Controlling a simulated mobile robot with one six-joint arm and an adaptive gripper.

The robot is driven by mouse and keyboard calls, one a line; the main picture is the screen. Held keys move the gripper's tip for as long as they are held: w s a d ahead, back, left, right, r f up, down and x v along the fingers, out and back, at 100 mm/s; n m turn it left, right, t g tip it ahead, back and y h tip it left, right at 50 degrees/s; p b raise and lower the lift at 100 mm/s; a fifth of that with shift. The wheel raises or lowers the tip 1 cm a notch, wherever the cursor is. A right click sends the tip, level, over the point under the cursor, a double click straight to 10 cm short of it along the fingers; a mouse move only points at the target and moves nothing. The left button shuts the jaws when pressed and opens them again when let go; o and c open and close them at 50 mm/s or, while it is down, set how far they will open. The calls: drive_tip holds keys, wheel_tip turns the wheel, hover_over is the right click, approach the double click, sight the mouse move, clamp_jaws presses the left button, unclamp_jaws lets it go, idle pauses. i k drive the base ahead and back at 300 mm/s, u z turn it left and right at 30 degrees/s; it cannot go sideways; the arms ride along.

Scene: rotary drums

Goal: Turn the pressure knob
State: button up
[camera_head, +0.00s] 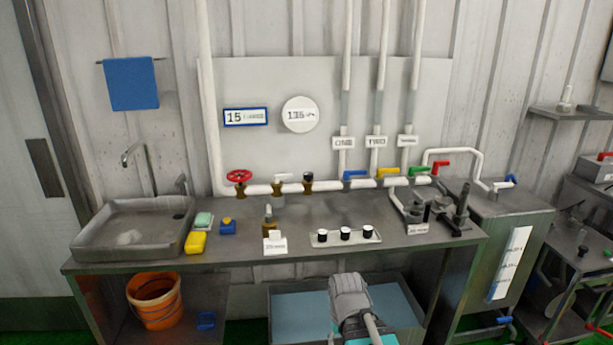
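A pipe along the back of the bench carries a red handwheel (239,177), a pale-topped brass fitting (279,186) and a small black-topped knob (308,178). No legible label shows which one is the pressure knob. Above them a round white gauge (300,115) reads about 135, and a blue-framed display (246,117) reads 15; their smaller text is unclear. My gripper (349,282) is low in front of the bench, below its front edge and well apart from the pipe fittings. Its fingers are seen from behind, so their opening is hidden.
The grey bench (340,220) holds a sink (135,232), sponges, a small bottle (269,213), a white tray (345,237) of black-topped pieces and a metal apparatus (440,212). Blue, yellow and green lever valves (389,176) line the pipe. An orange bucket (155,301) stands below.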

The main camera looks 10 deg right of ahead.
sight(308, 175)
drive_tip(key=z, duration=0.05)
drive_tip(key=i, duration=1)
